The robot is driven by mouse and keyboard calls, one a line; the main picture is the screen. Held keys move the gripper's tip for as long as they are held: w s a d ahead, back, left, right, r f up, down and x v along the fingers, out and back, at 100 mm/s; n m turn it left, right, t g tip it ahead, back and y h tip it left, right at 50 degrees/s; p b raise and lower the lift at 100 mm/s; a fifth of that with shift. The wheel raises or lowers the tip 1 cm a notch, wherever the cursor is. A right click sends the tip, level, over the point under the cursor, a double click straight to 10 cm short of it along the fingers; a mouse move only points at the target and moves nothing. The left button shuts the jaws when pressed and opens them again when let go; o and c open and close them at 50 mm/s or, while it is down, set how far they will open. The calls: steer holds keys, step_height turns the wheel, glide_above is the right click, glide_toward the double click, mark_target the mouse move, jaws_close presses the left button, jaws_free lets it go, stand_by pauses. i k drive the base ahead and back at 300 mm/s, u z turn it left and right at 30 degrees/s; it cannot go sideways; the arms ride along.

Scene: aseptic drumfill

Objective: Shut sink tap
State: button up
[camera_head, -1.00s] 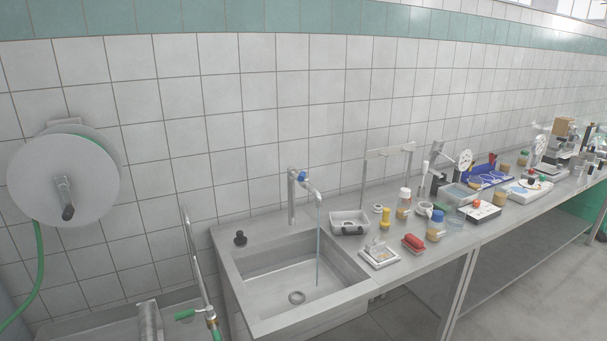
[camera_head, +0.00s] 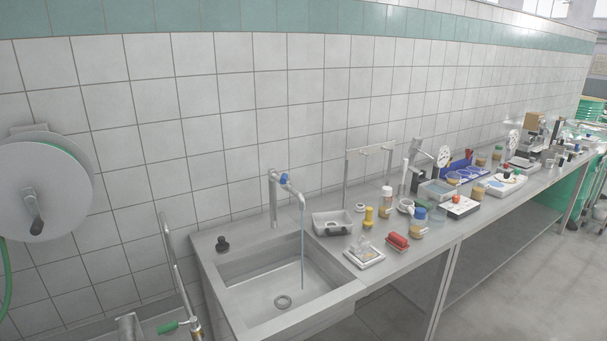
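The sink tap (camera_head: 274,198) stands upright at the back rim of the steel sink (camera_head: 232,297), with a blue handle (camera_head: 284,178) near its top. A thin bluish stream of water (camera_head: 302,248) runs from its spout down into the basin, so the tap is open. A round drain (camera_head: 283,301) shows in the basin floor, and a black plug-like knob (camera_head: 222,244) stands on the back left rim. My gripper is not in view.
A hose reel (camera_head: 40,190) hangs on the tiled wall at left. A pipe with a green handle (camera_head: 168,327) stands left of the sink. The bench right of the sink holds a grey tray (camera_head: 333,223), a red-topped block (camera_head: 397,241), bottles and instruments. Floor (camera_head: 400,318) shows clear at lower right.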

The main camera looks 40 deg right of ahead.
mark_target(283, 180)
steer(key=u, duration=0.4)
steer(key=k, duration=0.15)
steer(key=z, duration=2.6)
steer(key=k, duration=1.3)
steer(key=u, duration=0.7)
steer(key=i, duration=1)
steer(key=u, duration=0.3)
